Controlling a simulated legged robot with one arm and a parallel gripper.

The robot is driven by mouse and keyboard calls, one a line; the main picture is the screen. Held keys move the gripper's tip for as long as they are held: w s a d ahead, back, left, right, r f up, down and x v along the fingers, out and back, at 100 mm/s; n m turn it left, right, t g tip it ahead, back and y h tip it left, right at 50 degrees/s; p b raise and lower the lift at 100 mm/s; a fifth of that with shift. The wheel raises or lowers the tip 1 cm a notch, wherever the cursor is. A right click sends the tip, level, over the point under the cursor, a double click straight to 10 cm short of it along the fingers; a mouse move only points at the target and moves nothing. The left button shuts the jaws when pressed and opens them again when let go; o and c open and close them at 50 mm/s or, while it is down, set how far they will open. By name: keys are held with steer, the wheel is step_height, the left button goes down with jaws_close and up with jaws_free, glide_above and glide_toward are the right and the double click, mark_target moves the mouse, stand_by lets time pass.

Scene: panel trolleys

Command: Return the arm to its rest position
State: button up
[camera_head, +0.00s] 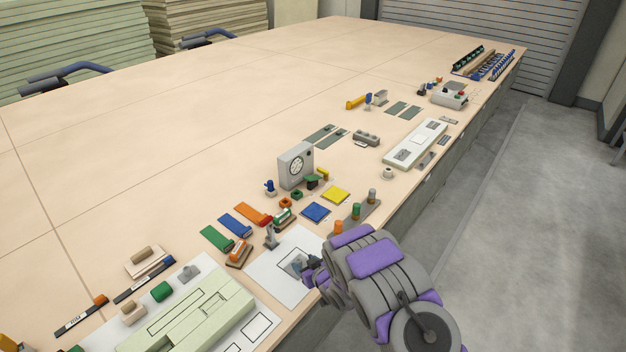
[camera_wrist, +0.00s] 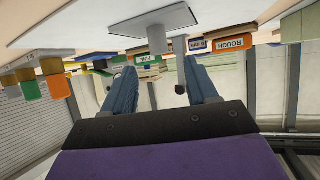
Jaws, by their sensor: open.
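My purple and grey arm reaches in from the lower right of the head view. My gripper (camera_head: 309,270) is over the near edge of the table (camera_head: 130,130), by a white sheet (camera_head: 262,282) with a small grey piece on it. In the wrist view my gripper (camera_wrist: 163,78) shows two blue-grey fingers spread apart with nothing between them. A grey plate with a short stem (camera_wrist: 155,32) appears just beyond the fingertips, upside down; I cannot tell whether a finger touches it.
An orange block marked ROUGH (camera_wrist: 232,43) and a green one marked FINE (camera_wrist: 147,60) are close by. Orange, green and grey-topped posts (camera_head: 356,211) stand beside my arm. A grey dial box (camera_head: 295,166) stands farther back. The floor (camera_head: 520,230) at right is clear.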

steer(key=shift+w+a, duration=0.1)
steer(key=shift+a, duration=0.2)
steer(key=shift+w+d+r, duration=0.1)
steer(key=shift+w+r, duration=0.15)
steer(key=shift+r, duration=0.05)
steer(key=s+d+r+m+g+h, duration=0.25)
steer(key=d+r+h, duration=0.45)
steer(key=d+r, duration=0.9)
steer(key=s+d+r+m+h, duration=0.2)
steer(key=s+d+r, duration=0.2)
steer(key=s+d, duration=0.15)
steer(key=s+d+r+m+g, duration=0.15)
steer(key=s+r, duration=0.25)
steer(key=s, duration=0.4)
steer(key=s+d+r+m+g, duration=0.1)
steer(key=s+r+g, duration=0.25)
steer(key=s, duration=0.35)
steer(key=s+a+r+g+y, duration=0.1)
steer(key=s+a+r+g, duration=0.1)
steer(key=s, duration=1.1)
steer(key=s+a+r+g+y, duration=0.1)
steer(key=s+a+r+g, duration=0.1)
steer(key=s, duration=1.1)
step_height(320, 180, up, 2)
steer(key=shift+s+a+r+g, duration=0.1)
steer(key=shift+s+a+g, duration=0.2)
steer(key=shift+a, duration=0.35)
steer(key=shift+a, duration=0.25)
